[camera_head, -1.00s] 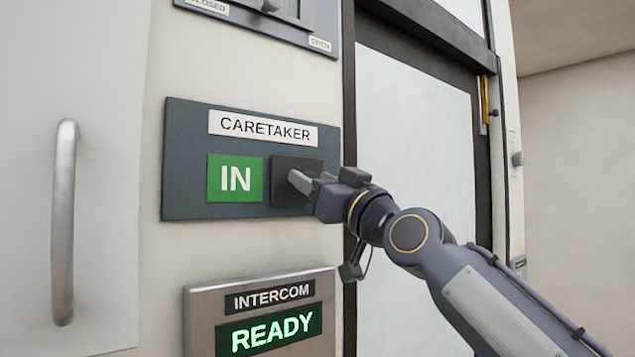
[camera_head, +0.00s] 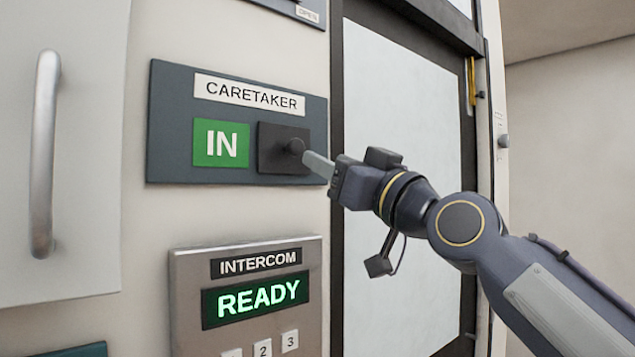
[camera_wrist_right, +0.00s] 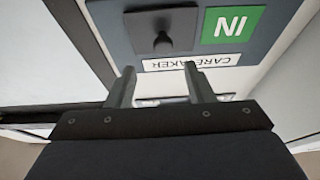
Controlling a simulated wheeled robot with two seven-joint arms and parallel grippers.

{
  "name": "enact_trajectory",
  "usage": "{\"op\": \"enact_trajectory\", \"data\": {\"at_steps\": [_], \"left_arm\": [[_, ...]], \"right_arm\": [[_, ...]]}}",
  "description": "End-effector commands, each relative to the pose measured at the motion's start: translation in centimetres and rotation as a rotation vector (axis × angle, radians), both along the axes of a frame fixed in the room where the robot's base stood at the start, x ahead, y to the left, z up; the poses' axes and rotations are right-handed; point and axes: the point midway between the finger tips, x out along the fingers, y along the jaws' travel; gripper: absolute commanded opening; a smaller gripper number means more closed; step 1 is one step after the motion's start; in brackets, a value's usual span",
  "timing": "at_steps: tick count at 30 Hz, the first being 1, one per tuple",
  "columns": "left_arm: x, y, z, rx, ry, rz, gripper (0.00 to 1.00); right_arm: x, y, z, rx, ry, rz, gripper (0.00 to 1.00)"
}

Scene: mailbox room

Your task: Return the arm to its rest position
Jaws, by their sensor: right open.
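My right gripper (camera_head: 318,165) is in the head view, its fingers pointing left toward the dark switch plate with a round knob (camera_head: 294,146) on the caretaker panel (camera_head: 170,130). In the right wrist view the two fingers of my right gripper (camera_wrist_right: 156,85) stand apart with nothing between them. That view shows the panel upside down, with the knob (camera_wrist_right: 163,42) beyond the fingertips and apart from them. A green sign (camera_head: 221,144) beside the knob reads IN. My left gripper does not show.
An intercom (camera_head: 185,300) reading READY is below the panel. A door with a pale pane (camera_head: 400,110) stands behind my right arm. A cabinet door with a vertical handle (camera_head: 45,150) is at the left. Part of another panel (camera_head: 300,10) shows at the top.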

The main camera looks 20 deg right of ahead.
Motion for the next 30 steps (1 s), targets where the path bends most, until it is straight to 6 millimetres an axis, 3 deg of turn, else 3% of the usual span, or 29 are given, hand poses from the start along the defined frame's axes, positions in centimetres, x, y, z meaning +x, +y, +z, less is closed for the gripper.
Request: {"op": "enact_trajectory", "data": {"at_steps": [5,8,11,17,24,27,30], "left_arm": [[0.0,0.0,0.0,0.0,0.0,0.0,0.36],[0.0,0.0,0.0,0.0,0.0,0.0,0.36],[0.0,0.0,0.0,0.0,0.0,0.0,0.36],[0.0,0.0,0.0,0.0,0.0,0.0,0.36],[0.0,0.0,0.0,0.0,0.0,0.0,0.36],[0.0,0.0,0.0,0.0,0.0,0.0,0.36],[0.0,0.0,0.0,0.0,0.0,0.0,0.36]], "right_arm": [[0.0,0.0,-0.4,-0.003,0.01,0.0,0.48],[0.0,-0.1,-2.7,-0.017,0.072,0.003,0.48],[-0.2,-0.3,-8.0,-0.04,0.21,0.01,0.48],[-3.0,-1.2,-22.9,-0.055,0.587,0.012,0.48],[-10.4,-1.7,-39.8,-0.009,1.023,-0.005,0.48],[-14.2,-1.4,-46.0,0.023,1.191,-0.014,0.48],[-17.8,-1.0,-50.7,0.054,1.329,-0.023,0.48]]}}
